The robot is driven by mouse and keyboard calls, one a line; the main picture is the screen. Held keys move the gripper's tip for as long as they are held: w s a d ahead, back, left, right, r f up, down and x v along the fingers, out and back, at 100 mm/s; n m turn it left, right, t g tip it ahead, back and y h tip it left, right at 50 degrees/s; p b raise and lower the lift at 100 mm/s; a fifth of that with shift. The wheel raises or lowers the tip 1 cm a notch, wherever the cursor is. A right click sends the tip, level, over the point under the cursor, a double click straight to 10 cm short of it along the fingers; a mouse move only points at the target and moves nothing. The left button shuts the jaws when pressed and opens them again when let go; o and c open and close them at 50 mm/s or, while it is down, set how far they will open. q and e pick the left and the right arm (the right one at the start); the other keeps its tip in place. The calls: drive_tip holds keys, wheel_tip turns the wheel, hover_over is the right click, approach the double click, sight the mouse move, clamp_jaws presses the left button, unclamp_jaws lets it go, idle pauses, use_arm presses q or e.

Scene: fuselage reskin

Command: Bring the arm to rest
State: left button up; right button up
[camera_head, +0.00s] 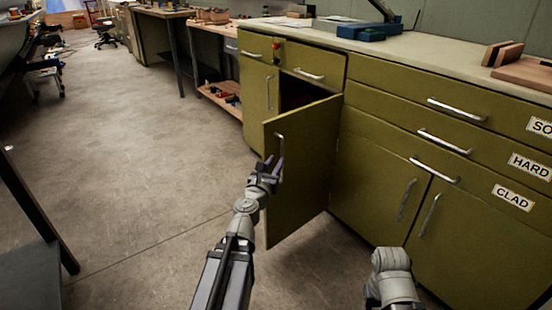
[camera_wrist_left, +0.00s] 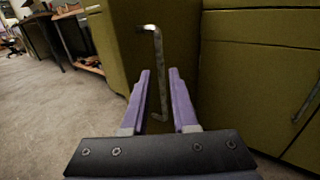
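My left gripper (camera_head: 274,163) is in front of a green cabinet door (camera_head: 305,185) that stands ajar. Its two purple fingers are apart, and they also show in the left wrist view (camera_wrist_left: 161,90). The door's upright metal handle (camera_head: 281,142) appears between the fingers in the left wrist view (camera_wrist_left: 159,70). The fingers do not look closed on it; whether one touches it I cannot tell. Part of my right arm (camera_head: 392,280) shows at the lower right of the head view, and its gripper is not in view.
Green cabinets (camera_head: 400,150) with drawers and closed doors line the right side under a pale worktop (camera_head: 420,55). A dark opening (camera_head: 295,92) shows behind the ajar door. The concrete floor (camera_head: 130,150) to the left is clear. A dark table (camera_head: 30,270) stands at lower left.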

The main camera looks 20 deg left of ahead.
use_arm(q)
drive_tip(key=shift+s, duration=0.15)
idle(0.3)
drive_tip(key=s+d+f+m+g+h+p, duration=0.25)
drive_tip(key=d+m+g+h, duration=0.2)
drive_tip(key=d+m, duration=0.75)
drive_tip(key=s+d+f+m+g+h+p, duration=0.25)
drive_tip(key=d+m+g+h, duration=0.2)
drive_tip(key=d+m, duration=0.8)
drive_tip(key=s+d+f+m+g+y+p, duration=0.3)
drive_tip(key=s+m+g, duration=0.1)
drive_tip(key=s+m, duration=0.3)
drive_tip(key=s+d+f+m+g+y+p, duration=0.2)
drive_tip(key=s+f+m+g, duration=0.2)
drive_tip(key=s+m, duration=0.3)
drive_tip(key=s+a+r+m+g+y+p, duration=0.1)
drive_tip(key=s+a+r+m+y+p, duration=0.1)
drive_tip(key=s+m+y, duration=0.15)
wheel_tip(320, 180, up, 37)
drive_tip(key=p, duration=3.7)
drive_tip(key=shift+a+r+n, duration=0.15)
drive_tip(key=shift+a+n, duration=0.05)
drive_tip(key=shift+n, duration=0.2)
